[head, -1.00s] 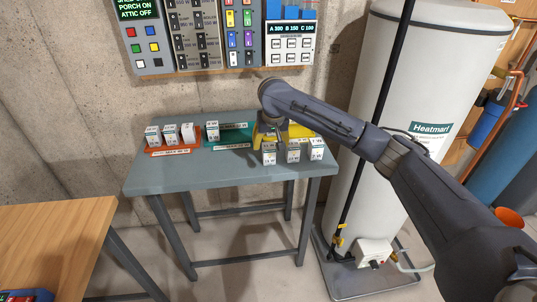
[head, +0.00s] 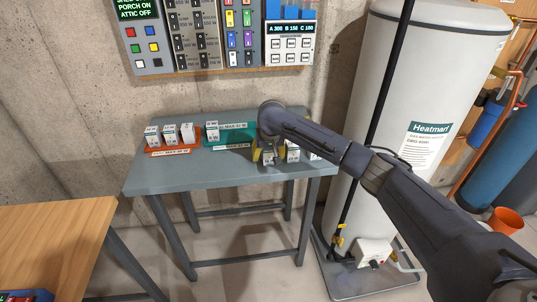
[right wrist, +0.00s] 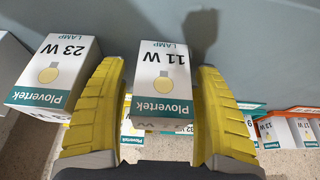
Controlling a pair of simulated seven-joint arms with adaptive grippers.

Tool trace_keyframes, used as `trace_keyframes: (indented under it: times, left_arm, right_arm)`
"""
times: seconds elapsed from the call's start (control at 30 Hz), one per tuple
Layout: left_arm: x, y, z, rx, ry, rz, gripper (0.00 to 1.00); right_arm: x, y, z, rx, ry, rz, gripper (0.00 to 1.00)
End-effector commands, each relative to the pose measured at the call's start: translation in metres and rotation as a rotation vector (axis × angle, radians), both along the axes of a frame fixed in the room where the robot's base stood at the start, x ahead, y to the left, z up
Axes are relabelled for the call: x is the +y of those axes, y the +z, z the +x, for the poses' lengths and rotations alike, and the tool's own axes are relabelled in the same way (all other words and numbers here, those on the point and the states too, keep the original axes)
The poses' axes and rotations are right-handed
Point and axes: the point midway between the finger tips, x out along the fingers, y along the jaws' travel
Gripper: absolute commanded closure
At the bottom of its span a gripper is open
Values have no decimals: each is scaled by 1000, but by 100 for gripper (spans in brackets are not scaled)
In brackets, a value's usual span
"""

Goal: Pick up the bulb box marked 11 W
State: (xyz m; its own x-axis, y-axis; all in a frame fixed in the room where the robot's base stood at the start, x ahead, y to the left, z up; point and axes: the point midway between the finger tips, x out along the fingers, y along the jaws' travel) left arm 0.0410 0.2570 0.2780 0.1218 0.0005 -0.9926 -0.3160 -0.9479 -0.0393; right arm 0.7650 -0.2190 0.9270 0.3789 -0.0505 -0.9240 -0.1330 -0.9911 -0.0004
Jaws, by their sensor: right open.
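The white and teal bulb box marked 11 W (right wrist: 160,80) is in the middle of the right wrist view, its lettering upside down. The yellow fingers of my right gripper (right wrist: 160,95) stand open on either side of it. In the head view my right gripper (head: 264,154) is at the front right of the grey table, over the leftmost box of the front row. That box (head: 268,161) is partly hidden by the gripper. I cannot tell whether the fingers touch it. My left gripper is not in view.
A box marked 23 W (right wrist: 55,72) stands close beside the gripper; it also shows in the head view (head: 292,155). More boxes stand on an orange tray (head: 158,153) and a teal tray (head: 238,137). The grey table (head: 190,178) is clear at its front left.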

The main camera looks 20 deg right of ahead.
Motion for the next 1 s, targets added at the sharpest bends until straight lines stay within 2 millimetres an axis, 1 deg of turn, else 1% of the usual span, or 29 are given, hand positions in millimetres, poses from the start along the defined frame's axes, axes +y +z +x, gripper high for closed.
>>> trace_keyframes:
  times: [0.1,0.33,0.8,0.83,1.0]
  left_arm:
    - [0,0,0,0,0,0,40]
    - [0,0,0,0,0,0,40]
    - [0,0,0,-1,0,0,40]
    - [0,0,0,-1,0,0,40]
    - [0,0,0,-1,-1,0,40]
  right_arm:
    - [0,-3,1,0,1,-1,33]
    - [0,-3,1,0,1,0,34]
    - [0,-3,1,0,1,0,88]
    - [0,-3,1,0,1,0,90]
    - [0,-3,1,0,0,-1,91]
